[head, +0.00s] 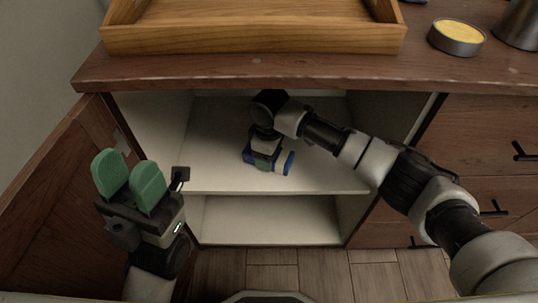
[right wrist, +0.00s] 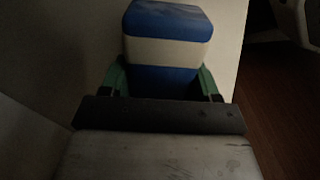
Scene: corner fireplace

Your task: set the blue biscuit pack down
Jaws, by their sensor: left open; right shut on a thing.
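The blue biscuit pack (head: 289,163) is inside the open cabinet, low over the upper shelf; I cannot tell whether it touches the shelf. In the right wrist view the pack (right wrist: 168,50) is blue with a white band and sits between the green finger pads. My right gripper (head: 264,162) reaches into the cabinet and is shut on the pack; it hides part of it. My left gripper (head: 128,178) is open and empty, with green pads, in front of the open door at the left.
The upper shelf (head: 225,170) is bare around the pack, and a lower shelf (head: 265,220) is empty. The open door (head: 50,220) stands at the left. A wooden tray (head: 250,40) and a tin with yellow contents (head: 456,36) are on the cabinet top. Drawers are at the right.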

